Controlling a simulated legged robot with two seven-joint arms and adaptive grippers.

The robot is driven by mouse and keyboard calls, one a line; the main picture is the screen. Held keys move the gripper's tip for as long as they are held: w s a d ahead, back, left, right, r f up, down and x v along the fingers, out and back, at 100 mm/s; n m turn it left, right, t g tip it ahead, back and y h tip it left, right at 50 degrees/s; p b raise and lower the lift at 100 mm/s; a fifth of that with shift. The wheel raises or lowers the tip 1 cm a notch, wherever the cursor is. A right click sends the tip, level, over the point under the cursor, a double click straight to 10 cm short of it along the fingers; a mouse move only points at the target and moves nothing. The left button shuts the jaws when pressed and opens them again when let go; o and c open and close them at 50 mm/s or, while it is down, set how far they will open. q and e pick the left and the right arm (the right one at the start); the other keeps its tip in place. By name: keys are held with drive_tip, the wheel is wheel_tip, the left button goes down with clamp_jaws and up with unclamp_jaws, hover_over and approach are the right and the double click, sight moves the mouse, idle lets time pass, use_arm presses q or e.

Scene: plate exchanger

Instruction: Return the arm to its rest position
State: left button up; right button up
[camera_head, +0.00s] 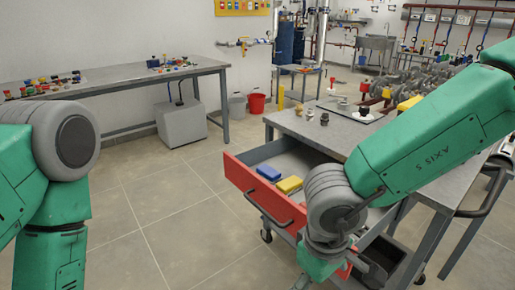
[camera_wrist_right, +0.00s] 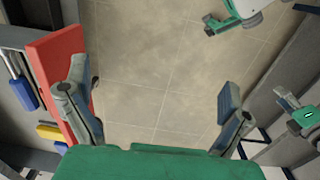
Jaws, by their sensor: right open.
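My right arm (camera_head: 430,140) is green with a grey joint and reaches in from the right of the head view, bent down beside the open drawer. My right gripper (camera_wrist_right: 153,88) is open and empty in the wrist view, with its two fingers wide apart and bare floor between them. Its left finger is close to the red drawer front in that view; I cannot tell whether they touch. My left arm (camera_head: 50,180) hangs down at the left edge of the head view, and its gripper is out of the picture.
The red-fronted drawer (camera_head: 240,184) is open under the grey workbench (camera_head: 345,133). Another table (camera_head: 110,83) stands at the left wall. Floor (camera_head: 170,200) between is clear.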

drive_tip(key=s+d+f+m+t+h, duration=0.2)
drive_tip(key=d+f+m, duration=0.1)
drive_tip(key=d+f, duration=0.95)
drive_tip(key=s+d+f+m+y, duration=0.1)
drive_tip(key=s+d+f+m, duration=0.1)
drive_tip(key=s+f, duration=0.2)
drive_tip(key=s+d+f+m+g+y, duration=0.1)
drive_tip(key=s+d+f, duration=0.2)
drive_tip(key=s, duration=0.6)
drive_tip(key=shift+s+f+m+g, duration=0.3)
drive_tip(key=shift+f+m, duration=0.1)
drive_tip(key=shift+f, duration=0.1)
drive_tip(key=shift+w, duration=0.15)
